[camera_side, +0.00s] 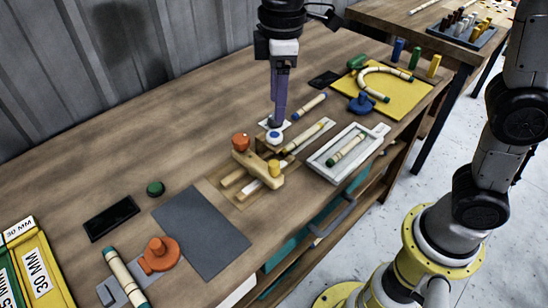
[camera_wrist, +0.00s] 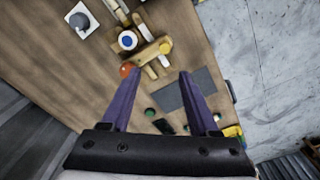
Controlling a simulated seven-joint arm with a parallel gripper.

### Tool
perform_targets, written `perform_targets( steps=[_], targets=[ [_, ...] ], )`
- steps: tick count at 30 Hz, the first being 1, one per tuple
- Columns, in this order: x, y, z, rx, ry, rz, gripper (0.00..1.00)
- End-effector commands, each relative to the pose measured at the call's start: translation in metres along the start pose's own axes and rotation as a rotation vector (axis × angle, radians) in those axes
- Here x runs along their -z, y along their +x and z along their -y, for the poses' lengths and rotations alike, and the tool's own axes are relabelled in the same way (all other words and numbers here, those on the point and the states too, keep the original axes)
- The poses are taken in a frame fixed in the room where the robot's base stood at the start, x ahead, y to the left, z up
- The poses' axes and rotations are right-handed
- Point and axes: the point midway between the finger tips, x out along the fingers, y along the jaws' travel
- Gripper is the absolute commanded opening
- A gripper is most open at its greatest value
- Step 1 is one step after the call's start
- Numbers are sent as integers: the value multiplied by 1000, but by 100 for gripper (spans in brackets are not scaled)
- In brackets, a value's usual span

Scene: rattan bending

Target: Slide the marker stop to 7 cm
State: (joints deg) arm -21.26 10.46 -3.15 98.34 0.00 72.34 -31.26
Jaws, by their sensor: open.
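A wooden jig (camera_side: 257,167) with pale rails stands mid-table, with an orange knob (camera_side: 240,142) and a yellow peg (camera_side: 274,168) on it. A round white knob with a blue centre (camera_side: 274,137) stands at its back end; it also shows in the wrist view (camera_wrist: 127,40). No part is labelled as the marker stop, and no centimetre scale is legible. My gripper (camera_side: 278,121) points down close to the blue-centred knob in the side view. In the wrist view its purple fingers are apart with nothing between them, and the knob lies beyond the left fingertip.
A white tray (camera_side: 318,160) with a rattan piece lies right of the jig. A yellow board (camera_side: 400,100) with a bent piece is farther back. A grey mat (camera_side: 205,235) and an orange clamp (camera_side: 160,254) are in front. The table's left back is clear.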

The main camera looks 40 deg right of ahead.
Motion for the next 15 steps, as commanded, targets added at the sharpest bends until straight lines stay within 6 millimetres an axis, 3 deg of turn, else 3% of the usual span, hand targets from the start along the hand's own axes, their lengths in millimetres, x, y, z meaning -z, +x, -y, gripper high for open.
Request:
perform_targets(
  steps=[8, 15],
  targets=[
    [7, 26, 9, 21, -29, 33, 61],
    [5, 69, 10, 22, -27, 35, 61]
  ],
)
